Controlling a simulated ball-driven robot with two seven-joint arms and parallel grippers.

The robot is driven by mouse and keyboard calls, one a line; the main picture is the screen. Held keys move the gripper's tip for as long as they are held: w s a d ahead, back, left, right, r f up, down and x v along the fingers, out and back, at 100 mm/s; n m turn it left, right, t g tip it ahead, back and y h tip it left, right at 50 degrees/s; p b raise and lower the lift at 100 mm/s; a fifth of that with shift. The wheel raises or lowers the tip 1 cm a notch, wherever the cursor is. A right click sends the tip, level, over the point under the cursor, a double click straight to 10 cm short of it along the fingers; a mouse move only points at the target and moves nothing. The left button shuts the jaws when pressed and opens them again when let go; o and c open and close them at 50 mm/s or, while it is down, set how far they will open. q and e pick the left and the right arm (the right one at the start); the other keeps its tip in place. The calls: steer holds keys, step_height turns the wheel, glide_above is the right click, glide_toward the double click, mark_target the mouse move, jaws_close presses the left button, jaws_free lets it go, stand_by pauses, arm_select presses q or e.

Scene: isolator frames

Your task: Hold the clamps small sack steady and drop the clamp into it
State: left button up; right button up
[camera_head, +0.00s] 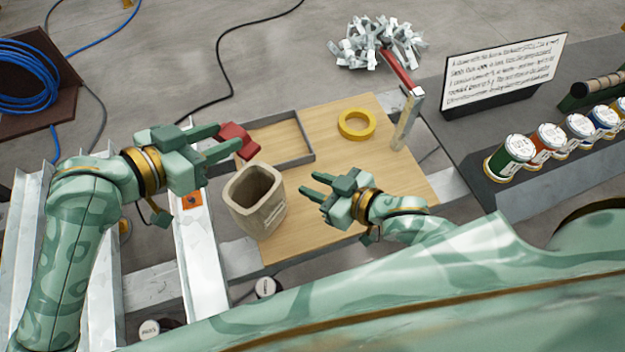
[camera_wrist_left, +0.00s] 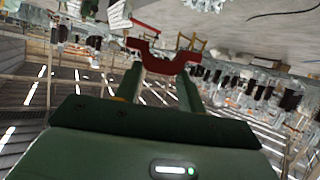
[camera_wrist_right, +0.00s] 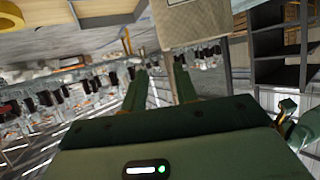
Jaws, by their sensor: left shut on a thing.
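The clamp is a red piece (camera_head: 238,141) at the tips of my left gripper (camera_head: 226,141), above the left end of a shallow tray. In the left wrist view the red clamp (camera_wrist_left: 163,64) spans between the fingertips of my left gripper (camera_wrist_left: 160,76), which is shut on it. The small sack (camera_head: 262,217) is a beige, open-topped bag standing upright at the board's left edge, below and right of the clamp. My right gripper (camera_head: 314,187) is open and empty, just right of the sack and apart from it. In the right wrist view the sack (camera_wrist_right: 195,22) shows beyond its fingers (camera_wrist_right: 163,76).
A grey-rimmed tray (camera_head: 313,157) and a yellow tape roll (camera_head: 357,124) lie on the wooden board (camera_head: 390,187). A sign (camera_head: 505,72) and several jars (camera_head: 512,155) are further right.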

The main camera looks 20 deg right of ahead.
mark_target(274, 169)
steer(key=shift+n, duration=0.3)
steer(key=x, duration=1.2)
steer(key=shift+a+r, duration=0.3)
steer(key=shift+r, duration=0.1)
jaws_close()
